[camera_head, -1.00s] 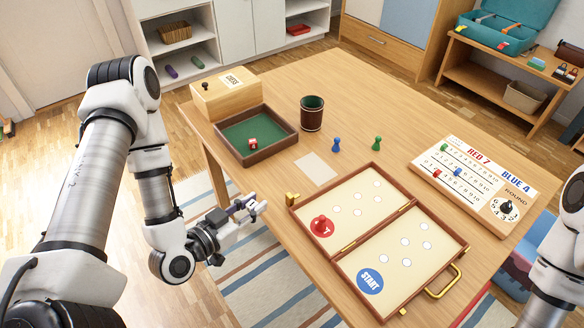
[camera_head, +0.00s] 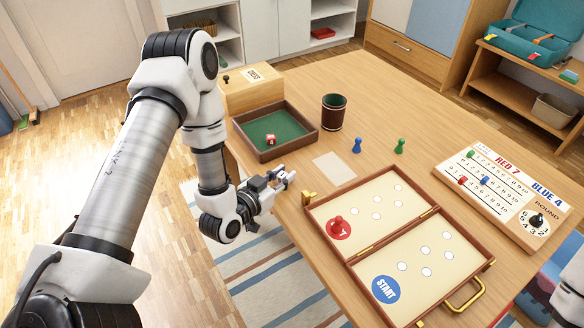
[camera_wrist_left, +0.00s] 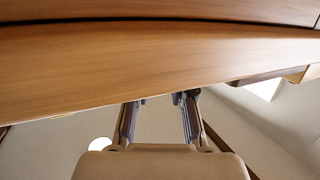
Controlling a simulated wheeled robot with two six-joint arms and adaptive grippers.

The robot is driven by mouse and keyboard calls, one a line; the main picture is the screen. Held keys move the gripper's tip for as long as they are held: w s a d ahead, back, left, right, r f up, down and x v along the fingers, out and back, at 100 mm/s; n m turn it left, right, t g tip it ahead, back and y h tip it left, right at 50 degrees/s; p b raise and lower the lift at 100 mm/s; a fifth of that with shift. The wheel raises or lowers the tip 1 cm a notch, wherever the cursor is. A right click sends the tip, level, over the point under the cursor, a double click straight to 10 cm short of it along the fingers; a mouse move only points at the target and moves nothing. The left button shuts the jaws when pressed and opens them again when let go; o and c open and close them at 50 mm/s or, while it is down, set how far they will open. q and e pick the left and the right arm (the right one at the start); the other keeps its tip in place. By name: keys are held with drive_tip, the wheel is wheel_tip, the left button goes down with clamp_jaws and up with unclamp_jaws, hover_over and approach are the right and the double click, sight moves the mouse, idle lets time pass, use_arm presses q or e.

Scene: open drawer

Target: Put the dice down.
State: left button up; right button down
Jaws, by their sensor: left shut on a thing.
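A red die (camera_head: 270,139) with white pips lies in the green-lined wooden tray (camera_head: 243,147) at the table's left side. My left gripper (camera_head: 287,180) is by the table's near left edge, in front of the tray and apart from it. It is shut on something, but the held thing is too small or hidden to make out. In the left wrist view my two fingers (camera_wrist_left: 160,103) point at a wooden edge (camera_wrist_left: 150,65), and no die shows clearly between them. My right gripper is out of view.
A dark cup (camera_head: 334,111) stands right of the tray, and a wooden box (camera_head: 245,95) behind it. A blank card (camera_head: 334,168), blue pawn (camera_head: 357,145) and green pawn (camera_head: 400,146) are nearby. The open game case (camera_head: 398,232) and scoreboard (camera_head: 500,193) fill the right.

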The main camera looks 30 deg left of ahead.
sight(292, 168)
use_arm(q)
drive_tip(key=w, duration=0.4)
drive_tip(key=shift+w+d+r, duration=0.1)
drive_tip(key=shift+d, duration=0.25)
drive_tip(key=shift+f, duration=0.35)
drive_tip(key=shift+a+f, duration=0.1)
drive_tip(key=shift+f, duration=0.1)
drive_tip(key=o, duration=0.8)
drive_tip(key=shift+c, duration=0.2)
drive_tip(key=shift+r, duration=0.2)
drive_tip(key=v, duration=1.2)
drive_tip(key=shift+p, duration=0.3)
drive_tip(key=shift+f, duration=0.1)
